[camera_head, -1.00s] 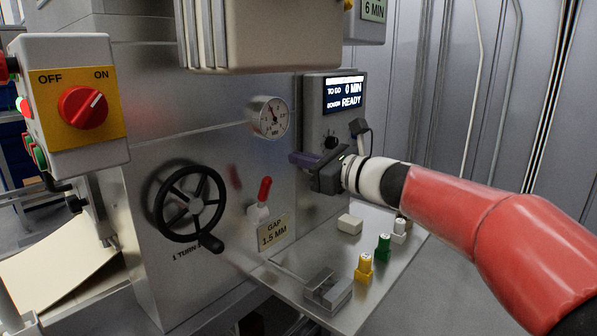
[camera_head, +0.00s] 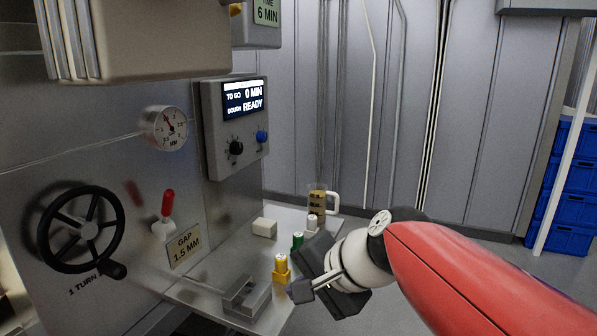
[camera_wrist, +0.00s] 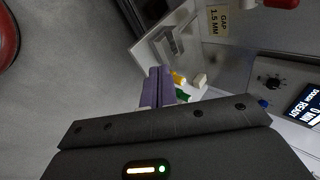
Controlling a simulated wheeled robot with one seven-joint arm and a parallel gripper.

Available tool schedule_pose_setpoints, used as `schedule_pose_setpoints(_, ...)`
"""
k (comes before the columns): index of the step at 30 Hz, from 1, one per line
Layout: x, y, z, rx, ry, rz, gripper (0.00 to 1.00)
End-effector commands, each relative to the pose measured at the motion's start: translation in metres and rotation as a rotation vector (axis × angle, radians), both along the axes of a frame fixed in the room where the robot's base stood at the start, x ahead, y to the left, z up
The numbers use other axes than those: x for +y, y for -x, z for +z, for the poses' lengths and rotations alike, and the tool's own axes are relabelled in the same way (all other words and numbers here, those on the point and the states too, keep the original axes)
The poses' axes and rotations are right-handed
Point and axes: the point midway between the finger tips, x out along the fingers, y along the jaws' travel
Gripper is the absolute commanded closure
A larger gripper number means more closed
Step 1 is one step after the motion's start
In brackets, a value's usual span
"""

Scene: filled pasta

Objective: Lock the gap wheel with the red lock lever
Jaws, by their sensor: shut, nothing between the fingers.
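The red lock lever (camera_head: 167,203) stands upright on its pale base on the machine's steel front, just above the "GAP 1.5 MM" label (camera_head: 185,246). The black gap wheel (camera_head: 82,228) with its crank knob is to the left of the lever. The round gap gauge (camera_head: 165,128) is above them. My gripper (camera_head: 292,291) is shut and empty, in front of the shelf and to the right of the lever, apart from it. In the wrist view, the closed fingers (camera_wrist: 158,88) point toward the shelf, and part of the red lever (camera_wrist: 281,3) shows at the top edge.
The steel shelf (camera_head: 215,287) below the label carries a metal bracket (camera_head: 247,296), yellow (camera_head: 281,269) and green (camera_head: 297,241) stoppered items, a pale block (camera_head: 264,228) and a jug (camera_head: 318,201). The control panel (camera_head: 236,130) reads READY. Blue crates (camera_head: 565,185) stand far right.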

Motion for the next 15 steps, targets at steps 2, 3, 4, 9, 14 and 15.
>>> schedule_pose_setpoints(2, -0.043, 0.033, -0.025, -0.083, 0.225, 0.08, 1.0)
schedule_pose_setpoints(3, -0.063, 0.048, -0.037, -0.113, 0.334, 0.126, 1.0)
schedule_pose_setpoints(4, -0.077, 0.058, -0.046, -0.131, 0.411, 0.159, 1.0)
schedule_pose_setpoints(9, -0.136, 0.1, -0.08, -0.179, 0.736, 0.322, 1.0)
schedule_pose_setpoints(14, -0.157, 0.115, -0.091, -0.184, 0.854, 0.391, 1.0)
schedule_pose_setpoints(15, -0.159, 0.116, -0.092, -0.185, 0.863, 0.397, 1.0)
